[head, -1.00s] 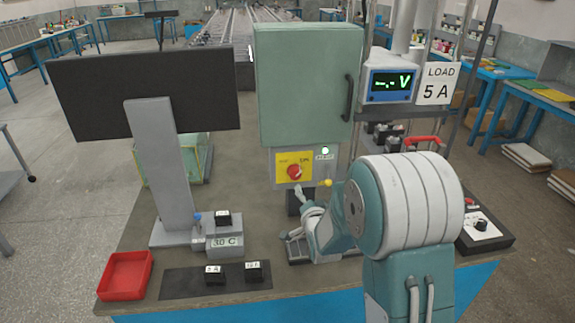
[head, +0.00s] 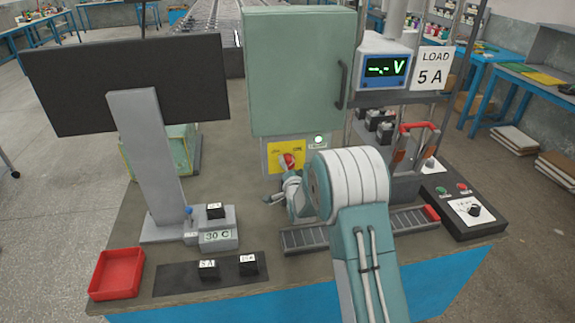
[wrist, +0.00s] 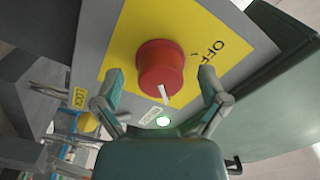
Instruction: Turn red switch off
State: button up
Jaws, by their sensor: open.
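The red switch (head: 287,161) is a round knob on a yellow plate (head: 303,147) below the green cabinet. In the wrist view the red knob (wrist: 160,68) carries a white pointer mark, and the word OFF shows on the yellow plate (wrist: 205,25) at its upper right. The pointer is turned away from OFF. My gripper (wrist: 165,88) is open, with one finger on each side of the knob; I cannot tell whether either finger touches it. In the head view my arm partly hides the area below the plate.
A lit green-white lamp (head: 318,139) sits right of the plate. The green cabinet (head: 300,70) is above. A control box (head: 465,205), a meter (head: 386,67) and a lever switch (head: 418,140) stand right. A red tray (head: 117,273) and monitor (head: 125,70) stand left.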

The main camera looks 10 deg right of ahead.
jog(key=shift+w+d, duration=0.1)
jog(key=shift+w, duration=0.3)
jog(key=c, duration=1.1)
jog(key=shift+c, duration=0.2)
